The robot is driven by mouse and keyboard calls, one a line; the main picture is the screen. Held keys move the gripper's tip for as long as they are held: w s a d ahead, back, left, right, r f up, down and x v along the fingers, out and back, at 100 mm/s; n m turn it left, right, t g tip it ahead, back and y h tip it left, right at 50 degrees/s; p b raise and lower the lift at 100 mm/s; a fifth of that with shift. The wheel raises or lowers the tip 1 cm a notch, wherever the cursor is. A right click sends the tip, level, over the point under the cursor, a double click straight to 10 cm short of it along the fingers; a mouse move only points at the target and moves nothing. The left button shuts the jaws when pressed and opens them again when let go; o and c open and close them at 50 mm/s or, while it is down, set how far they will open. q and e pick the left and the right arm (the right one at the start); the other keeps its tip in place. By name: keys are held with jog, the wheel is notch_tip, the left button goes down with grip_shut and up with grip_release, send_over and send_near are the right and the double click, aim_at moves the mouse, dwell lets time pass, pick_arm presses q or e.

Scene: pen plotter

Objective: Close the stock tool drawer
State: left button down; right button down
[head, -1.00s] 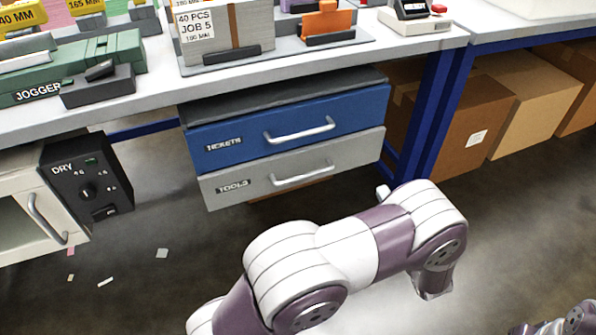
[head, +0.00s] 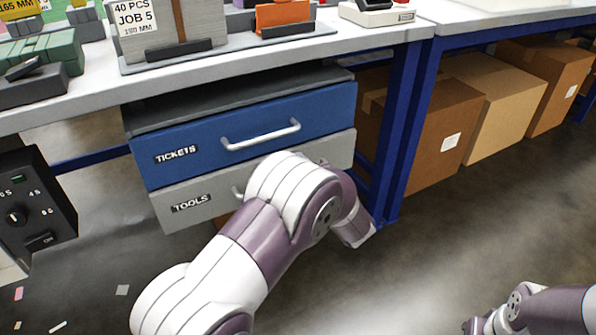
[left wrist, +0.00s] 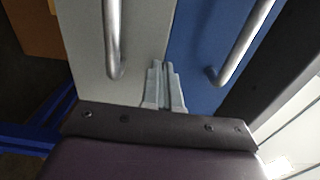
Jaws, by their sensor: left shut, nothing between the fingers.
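The grey drawer labelled TOOLS (head: 180,208) sits under the blue drawer labelled TICKETS (head: 190,150) in a unit below the bench. Each has a bar handle. In the head view I see no clear gap behind the TOOLS front, and my left arm covers much of its right half. The left wrist view shows the grey front (left wrist: 80,75) beside the blue front (left wrist: 195,40). My left gripper (left wrist: 164,66) is shut and empty, with its tips near the seam between the fronts; contact cannot be told. The head view hides this gripper behind my arm.
A blue bench leg (head: 402,130) stands right of the drawers, with cardboard boxes (head: 495,100) beyond it. A black control box (head: 30,200) is at the left. The floor in front is mostly clear, with a few paper scraps.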

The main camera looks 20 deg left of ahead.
aim_at(294, 152)
pick_arm(q)
jog(key=shift+w+a, duration=0.5)
jog(key=shift+a, duration=0.05)
jog(key=shift+r, duration=0.1)
pick_arm(e)
jog(key=shift+f, duration=0.6)
jog(key=shift+r, duration=0.1)
